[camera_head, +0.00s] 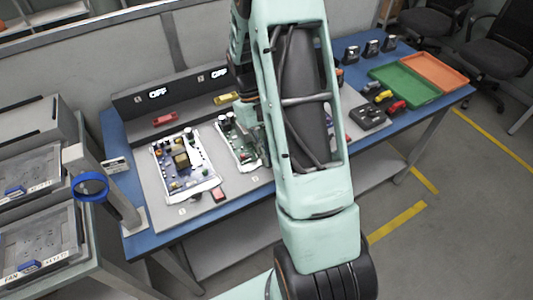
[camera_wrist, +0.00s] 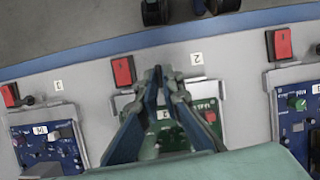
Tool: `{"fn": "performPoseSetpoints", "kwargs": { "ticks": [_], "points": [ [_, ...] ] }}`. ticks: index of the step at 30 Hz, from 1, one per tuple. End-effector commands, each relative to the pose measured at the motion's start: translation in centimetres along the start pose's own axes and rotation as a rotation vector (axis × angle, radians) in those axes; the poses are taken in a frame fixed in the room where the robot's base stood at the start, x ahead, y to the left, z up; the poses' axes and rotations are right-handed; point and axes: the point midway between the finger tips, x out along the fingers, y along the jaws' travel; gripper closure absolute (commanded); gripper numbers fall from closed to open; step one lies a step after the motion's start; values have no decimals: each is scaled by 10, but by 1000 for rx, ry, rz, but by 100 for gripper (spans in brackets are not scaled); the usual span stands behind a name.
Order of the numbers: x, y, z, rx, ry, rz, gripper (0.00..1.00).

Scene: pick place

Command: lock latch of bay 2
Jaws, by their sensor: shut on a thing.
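My gripper (camera_wrist: 159,72) is shut at the front edge of the middle bay, on a small dark piece that appears to be the bay 2 latch, mostly hidden by the fingers. A label reading 2 (camera_wrist: 197,57) lies just right of the fingertips in the wrist view. A red block (camera_wrist: 123,70) sits just left of them. The green board (camera_wrist: 205,113) of this bay lies under the gripper, partly covered. In the head view the green board (camera_head: 232,140) shows left of my arm, which hides the fingertips.
A blue board (camera_wrist: 50,140) lies to the left and another (camera_wrist: 300,122) to the right in the wrist view, with red blocks (camera_wrist: 11,94) (camera_wrist: 283,43) by them. A green tray (camera_head: 405,84) and orange tray (camera_head: 436,72) lie at the right. A blue ring (camera_head: 90,187) stands at left.

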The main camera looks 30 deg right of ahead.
Motion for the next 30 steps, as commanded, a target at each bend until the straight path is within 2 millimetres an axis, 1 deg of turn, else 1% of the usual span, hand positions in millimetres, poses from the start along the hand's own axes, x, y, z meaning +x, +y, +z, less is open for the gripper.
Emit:
{"fn": "performPoseSetpoints", "kwargs": {
  "ticks": [9, 22, 23, 27, 30],
  "points": [
    [0, 1, 0, 74, 2, -30, 100],
    [0, 1, 0, 81, 2, -32, 100],
    [0, 1, 0, 81, 2, -33, 92],
    [0, 1, 0, 80, 2, -32, 76],
    [0, 1, 0, 79, 2, -32, 76]
  ]
}}
